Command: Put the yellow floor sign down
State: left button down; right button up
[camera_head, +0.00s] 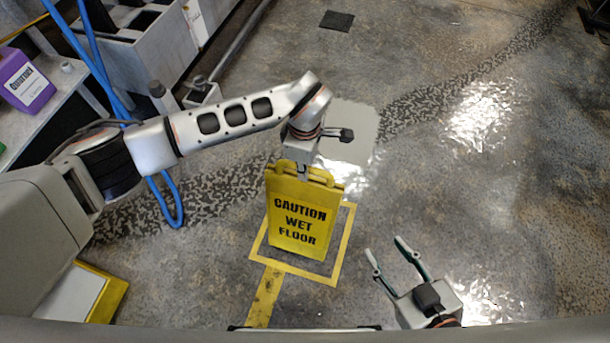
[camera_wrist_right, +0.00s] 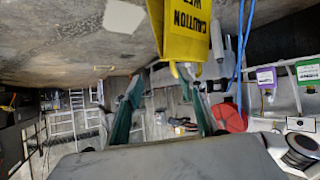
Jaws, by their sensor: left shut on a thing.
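The yellow floor sign (camera_head: 302,211), lettered "CAUTION WET FLOOR", is upright near the middle of the head view. My left gripper (camera_head: 303,172) is above it, shut on its top handle. The sign overlaps the yellow square outline (camera_head: 340,245) marked on the floor; I cannot tell whether its lower edge touches the floor. The sign (camera_wrist_right: 187,35) also shows upside down at the top of the right wrist view. My right gripper (camera_head: 384,246) is open and empty, to the right of the sign and apart from it.
A blue hose (camera_head: 167,200) hangs down to the floor at left. A purple jug (camera_head: 25,80) stands on a bench at far left. A grey machine (camera_head: 150,45) fills the upper left. A pale patch (camera_head: 350,125) lies behind the sign. The floor at right is clear, with shiny patches.

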pick_arm(q)
notch_tip(320, 180, down, 5)
jog(key=shift+w+d+f+b, duration=0.1)
jog(key=shift+w+f+b, duration=0.1)
jog(key=shift+b, duration=0.8)
pick_arm(e)
jog(key=shift+w+a+r+m+t, duration=0.15)
jog(key=shift+w+a+r, duration=0.15)
jog(key=shift+a+r, duration=0.15)
jog(key=shift+w+a+r+m+t, duration=0.15)
jog(key=shift+w+a+r, duration=0.15)
jog(key=shift+a, duration=0.2)
pick_arm(q)
jog(key=c, duration=2.4)
grip_release()
jog(key=shift+s+f, duration=0.1)
jog(key=shift+f, duration=0.1)
jog(key=o, duration=0.4)
jog(key=shift+c, duration=0.2)
pick_arm(e)
jog(key=shift+s+d+f, duration=0.2)
jog(key=shift+s+f, duration=0.15)
jog(key=shift+s, duration=0.15)
